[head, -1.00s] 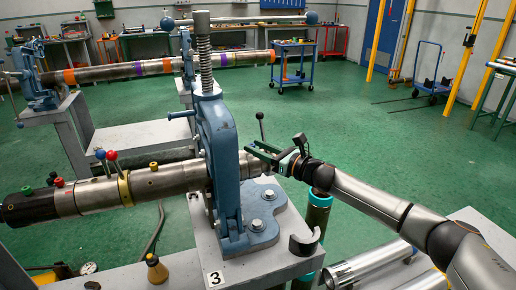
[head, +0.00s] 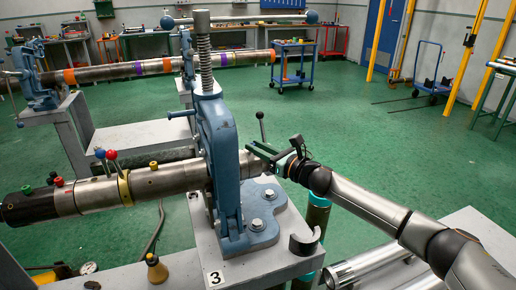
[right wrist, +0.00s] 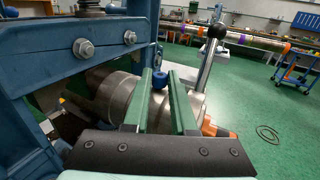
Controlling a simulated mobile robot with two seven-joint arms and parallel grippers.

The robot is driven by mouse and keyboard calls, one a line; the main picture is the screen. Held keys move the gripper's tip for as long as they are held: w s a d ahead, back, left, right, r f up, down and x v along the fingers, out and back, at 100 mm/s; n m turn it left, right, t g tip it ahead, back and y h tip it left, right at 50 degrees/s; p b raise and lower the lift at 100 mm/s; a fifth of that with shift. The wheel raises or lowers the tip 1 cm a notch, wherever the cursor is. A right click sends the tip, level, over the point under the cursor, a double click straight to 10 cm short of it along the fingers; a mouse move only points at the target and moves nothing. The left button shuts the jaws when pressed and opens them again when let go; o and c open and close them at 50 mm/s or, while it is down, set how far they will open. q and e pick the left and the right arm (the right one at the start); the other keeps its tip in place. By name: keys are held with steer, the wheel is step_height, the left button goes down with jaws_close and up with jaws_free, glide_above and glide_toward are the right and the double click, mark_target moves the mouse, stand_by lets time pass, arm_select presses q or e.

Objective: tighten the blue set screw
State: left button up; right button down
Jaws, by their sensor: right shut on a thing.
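The blue set screw (right wrist: 160,82) stands upright on the steel pipe end (right wrist: 122,98) in the right wrist view, between the tips of my green fingers. My right gripper (right wrist: 161,76) is shut on it. In the head view my right gripper (head: 262,152) is at the right end of the pipe (head: 165,182), just right of the blue vise frame (head: 222,150). The screw itself is hidden there by the fingers. How far the screw is in cannot be seen. My left gripper is not in view.
Red, green and yellow screws (head: 58,182) and ball-ended levers (head: 111,156) sit along the pipe to the left. A black-knobbed lever (right wrist: 216,31) stands close by my fingers. A grey hook-shaped part (head: 304,242) stands on the vise base.

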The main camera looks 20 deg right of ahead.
steer(key=m+h, duration=0.1)
steer(key=m+t+h, duration=0.1)
steer(key=h, duration=0.1)
steer(key=shift+s+a, duration=0.15)
steer(key=shift+a, duration=0.2)
steer(key=m+h, duration=0.2)
steer(key=h, duration=0.1)
steer(key=m+t+h, duration=0.1)
steer(key=shift+a+r+h+p, duration=0.1)
steer(key=shift+a+h+p, duration=0.2)
steer(key=shift+p, duration=0.1)
steer(key=shift+m+h, duration=0.7)
steer(key=shift+h, duration=0.4)
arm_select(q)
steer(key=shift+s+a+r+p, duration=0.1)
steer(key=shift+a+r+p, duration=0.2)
arm_select(e)
steer(key=shift+h, duration=0.3)
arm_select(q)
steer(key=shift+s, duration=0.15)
arm_select(e)
steer(key=shift+m, duration=0.3)
steer(key=c, duration=0.7)
jaws_free()
steer(key=shift+c, duration=0.2)
